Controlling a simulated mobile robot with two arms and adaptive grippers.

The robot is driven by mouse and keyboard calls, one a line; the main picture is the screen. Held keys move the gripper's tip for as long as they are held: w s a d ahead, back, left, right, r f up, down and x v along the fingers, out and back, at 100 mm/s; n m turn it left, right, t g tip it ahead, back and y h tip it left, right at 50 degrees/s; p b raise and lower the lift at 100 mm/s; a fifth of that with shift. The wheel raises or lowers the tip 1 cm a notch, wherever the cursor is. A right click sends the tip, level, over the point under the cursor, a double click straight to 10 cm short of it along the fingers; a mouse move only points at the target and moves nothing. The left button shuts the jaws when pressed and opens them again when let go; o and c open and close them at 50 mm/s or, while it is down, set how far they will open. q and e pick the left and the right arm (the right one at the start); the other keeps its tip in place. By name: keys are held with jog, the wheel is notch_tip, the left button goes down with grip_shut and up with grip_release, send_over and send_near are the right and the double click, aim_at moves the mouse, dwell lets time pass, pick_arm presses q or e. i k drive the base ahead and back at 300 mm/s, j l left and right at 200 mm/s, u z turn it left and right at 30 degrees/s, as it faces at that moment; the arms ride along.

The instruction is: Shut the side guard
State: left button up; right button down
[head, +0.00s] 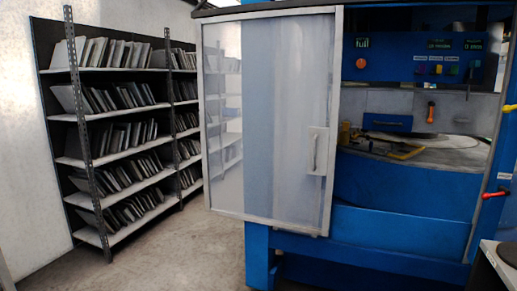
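The side guard (270,140) is a translucent panel in a light metal frame, on the front of a blue machine (400,190). It stands toward the left and reaches past the machine's left side. The opening to its right is uncovered, and a round pale table (440,152) shows inside. A handle (314,153) on a light plate sits near the guard's right edge, at about mid height. Neither of my grippers is in view, and nothing is seen touching the guard.
A shelf rack (112,140) full of grey plates stands at the left against the wall. A control panel (425,60) with coloured buttons is inside the opening. A red lever (495,194) sticks out at the right edge, above a grey-white surface (497,262). The floor (180,255) at the front left is clear.

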aim_at(322, 141)
jog(key=i+j, duration=0.75)
jog(key=j, duration=0.25)
jog(key=i+j, duration=0.4)
jog(key=i+j+z, duration=0.1)
jog(key=i+j, duration=0.25)
jog(key=j, duration=0.25)
